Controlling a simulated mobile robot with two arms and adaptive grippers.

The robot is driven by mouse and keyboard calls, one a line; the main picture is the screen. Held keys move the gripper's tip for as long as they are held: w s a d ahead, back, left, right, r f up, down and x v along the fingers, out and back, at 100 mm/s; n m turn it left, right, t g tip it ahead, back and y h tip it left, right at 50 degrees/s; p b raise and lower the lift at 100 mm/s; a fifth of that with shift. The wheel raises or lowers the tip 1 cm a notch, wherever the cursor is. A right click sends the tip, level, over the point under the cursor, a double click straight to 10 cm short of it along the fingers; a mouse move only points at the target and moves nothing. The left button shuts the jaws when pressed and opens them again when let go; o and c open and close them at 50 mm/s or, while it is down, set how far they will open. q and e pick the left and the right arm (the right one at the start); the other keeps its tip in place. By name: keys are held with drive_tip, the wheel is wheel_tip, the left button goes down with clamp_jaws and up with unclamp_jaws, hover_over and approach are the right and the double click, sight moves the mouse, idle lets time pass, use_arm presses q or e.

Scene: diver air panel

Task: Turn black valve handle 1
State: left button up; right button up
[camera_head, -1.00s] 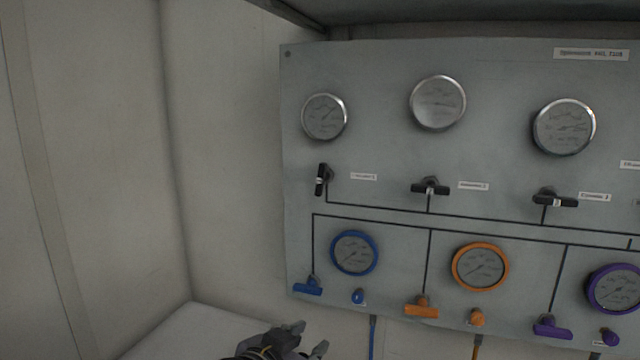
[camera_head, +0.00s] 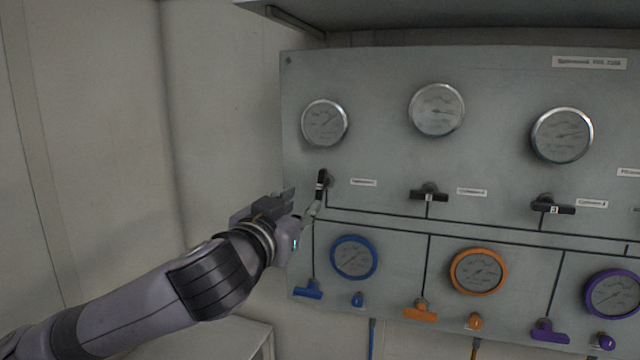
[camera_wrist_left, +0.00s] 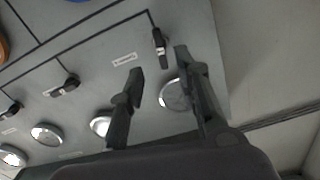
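Black valve handle 1 (camera_head: 321,185) is the leftmost black handle on the grey panel, below the left silver gauge. It stands nearly upright, slightly tilted. My left gripper (camera_head: 303,202) is open, just left of and below this handle in the head view. In the left wrist view the handle (camera_wrist_left: 159,42) appears ahead of the gripper (camera_wrist_left: 158,64), in line with the gap between the two spread fingers. I see no clear contact. The right gripper is in neither view.
Two more black handles, the middle one (camera_head: 429,194) and the right one (camera_head: 553,206), lie roughly horizontal. Below are a blue gauge (camera_head: 354,258), a blue handle (camera_head: 308,289) and orange and purple fittings. A plain wall (camera_head: 225,120) stands left of the panel (camera_head: 385,65).

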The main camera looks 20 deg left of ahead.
sight(319, 190)
use_arm(q)
drive_tip(key=w+p, duration=0.1)
drive_tip(key=w, duration=0.4)
drive_tip(key=w+p, duration=0.1)
drive_tip(key=w, duration=0.3)
drive_tip(key=shift+w+d+r+p, duration=0.1)
drive_tip(key=shift+w+d+p, duration=0.1)
drive_tip(key=shift+w+p, duration=0.2)
drive_tip(key=shift+w, duration=0.55)
drive_tip(key=shift+c, duration=0.4)
drive_tip(key=shift+c, duration=0.6)
clamp_jaws()
